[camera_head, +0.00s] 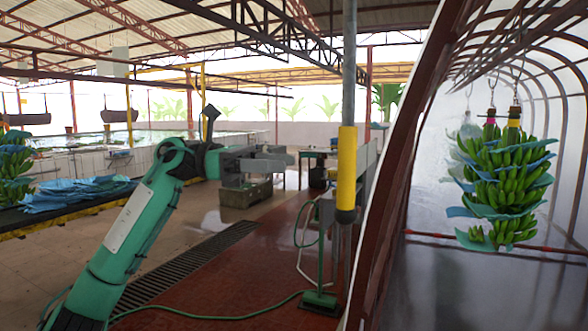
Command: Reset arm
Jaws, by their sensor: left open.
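My left arm, green with dark joints, comes in from the lower left, bends at a raised elbow and reaches toward the middle. Its grey left gripper (272,162) is at the end, open, with nothing seen between the fingers. The gripper is small here, and grey equipment behind it blurs its outline. My right arm and gripper are out of view. A stem of green bananas (503,180) with blue sheets between its hands hangs at the right, well apart from the left gripper.
A yellow-padded post (347,170) and a brown arched frame (405,150) stand between the gripper and the hanging bananas. Blue sheets (80,192) lie on a dark bench at the left, near more bananas (14,165). A green hose (210,316) crosses the red floor. A drain grate (185,265) runs beside it.

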